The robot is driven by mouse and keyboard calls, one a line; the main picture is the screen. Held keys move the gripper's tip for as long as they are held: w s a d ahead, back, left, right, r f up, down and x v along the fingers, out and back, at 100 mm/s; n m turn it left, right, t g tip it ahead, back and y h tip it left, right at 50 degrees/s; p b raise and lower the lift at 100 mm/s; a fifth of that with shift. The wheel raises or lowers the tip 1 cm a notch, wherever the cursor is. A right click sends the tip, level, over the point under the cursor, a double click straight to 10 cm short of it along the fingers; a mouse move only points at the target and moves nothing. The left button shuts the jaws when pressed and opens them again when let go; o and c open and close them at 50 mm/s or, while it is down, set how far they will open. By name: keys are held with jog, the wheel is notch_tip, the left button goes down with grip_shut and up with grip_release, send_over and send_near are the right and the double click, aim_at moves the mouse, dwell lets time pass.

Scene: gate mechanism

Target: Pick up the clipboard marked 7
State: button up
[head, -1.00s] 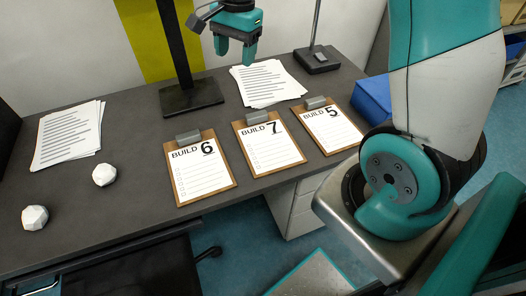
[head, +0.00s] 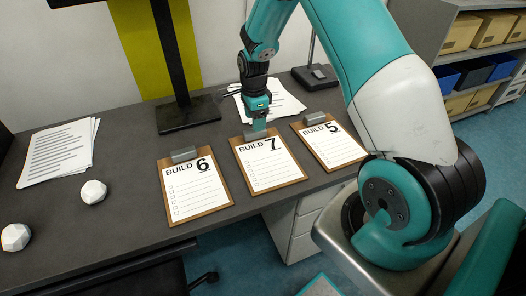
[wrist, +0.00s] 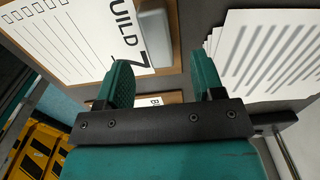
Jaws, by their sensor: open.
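The clipboard marked 7 (head: 270,165) lies flat on the desk between the clipboard marked 6 (head: 194,187) and the clipboard marked 5 (head: 331,144). Each has a brown board, a white BUILD sheet and a grey clip at its far end. My gripper (head: 257,133) is at the clip end of the clipboard marked 7 and hides much of its clip. In the wrist view my gripper (wrist: 163,80) is open, with nothing seen between its fingers. The clipboard marked 7 (wrist: 85,35) and its grey clip (wrist: 155,38) lie beyond the left finger there. I cannot tell whether the gripper touches it.
A paper stack (head: 283,101) lies behind the clipboards, partly hidden by my arm. A monitor stand (head: 187,113) and a lamp base (head: 316,77) stand at the back. Another paper stack (head: 58,153) and two white faceted balls (head: 93,191) are at left.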

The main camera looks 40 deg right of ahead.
jog(key=f, duration=0.5)
jog(key=shift+a+f, duration=0.15)
jog(key=shift+a, duration=0.05)
jog(key=c, duration=1.1)
